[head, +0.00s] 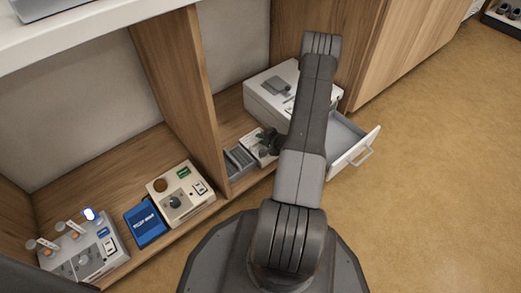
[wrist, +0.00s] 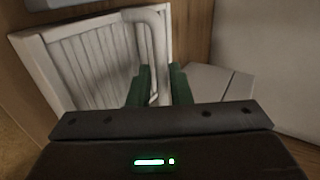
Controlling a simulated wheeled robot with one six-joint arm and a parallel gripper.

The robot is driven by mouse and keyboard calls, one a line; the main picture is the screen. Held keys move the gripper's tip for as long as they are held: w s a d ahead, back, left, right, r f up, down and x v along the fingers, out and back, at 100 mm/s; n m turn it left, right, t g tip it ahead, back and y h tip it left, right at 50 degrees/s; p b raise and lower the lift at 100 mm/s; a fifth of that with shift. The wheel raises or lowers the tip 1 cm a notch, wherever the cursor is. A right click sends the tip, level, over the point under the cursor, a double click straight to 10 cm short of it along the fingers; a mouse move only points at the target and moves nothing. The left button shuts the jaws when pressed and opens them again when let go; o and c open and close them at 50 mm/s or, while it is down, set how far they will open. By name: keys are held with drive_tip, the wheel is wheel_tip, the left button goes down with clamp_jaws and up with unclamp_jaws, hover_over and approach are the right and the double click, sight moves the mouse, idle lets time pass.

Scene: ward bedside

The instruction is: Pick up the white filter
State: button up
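The white filter (wrist: 92,62) is a pale, ribbed panel with a raised frame, filling the left and middle of the wrist view. My gripper (wrist: 158,82) has two green fingers set apart, with the filter's right frame edge between them. Whether the fingers press on that edge cannot be told. In the head view my gripper (head: 272,142) is a dark shape low in the middle shelf bay, beside a small pale object (head: 256,147) that is partly hidden by it and may be the filter.
A grey slotted tray (head: 239,164) lies left of my gripper. A white box (head: 270,82) with an open drawer (head: 355,140) stands at the right. The floor at right is clear.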

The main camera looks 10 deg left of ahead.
drive_tip(key=shift+w+a+f, duration=0.15)
drive_tip(key=shift+a+f, duration=0.05)
drive_tip(key=shift+a, duration=0.05)
drive_tip(key=shift+r, duration=0.1)
clamp_jaws()
